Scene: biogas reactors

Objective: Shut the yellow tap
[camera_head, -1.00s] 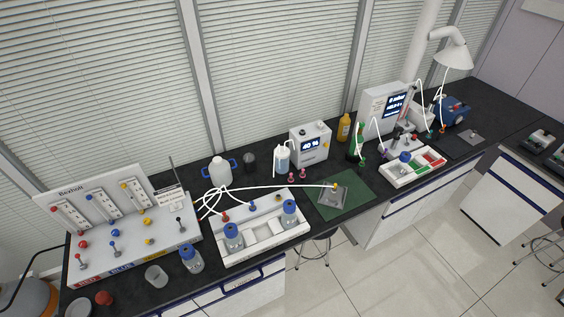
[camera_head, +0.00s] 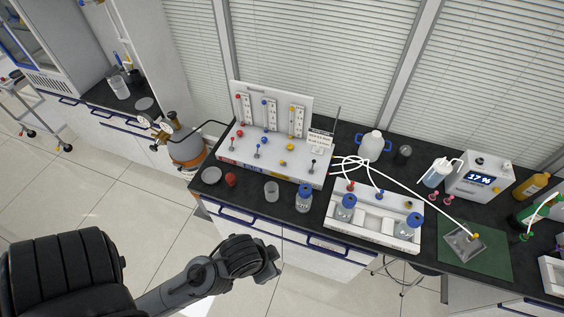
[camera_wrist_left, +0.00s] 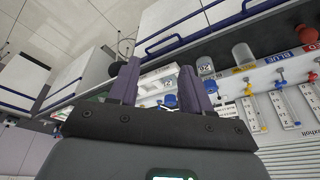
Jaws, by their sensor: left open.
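The white gas panel (camera_head: 236,151) stands on the dark bench, with red, blue and yellow flow tubes. Two yellow fittings sit below the yellow tube: an upper knob (camera_head: 289,147) and a lower yellow tap (camera_head: 283,162). The wrist view shows a yellow-topped tap (camera_wrist_left: 248,89) beside a blue one, near the yellow label. I cannot tell its lever position. My left gripper (camera_head: 267,266) is in front of the bench, below and apart from the panel. In the wrist view, its fingers (camera_wrist_left: 159,78) are spread and empty. My right gripper is not in view.
A beaker (camera_head: 271,191) and a blue-capped bottle (camera_head: 304,199) stand in front of the panel. A bottle rack (camera_head: 372,239) with white tubes is to the right. A gas cylinder (camera_head: 185,149) stands left of the bench. The floor before the bench is clear.

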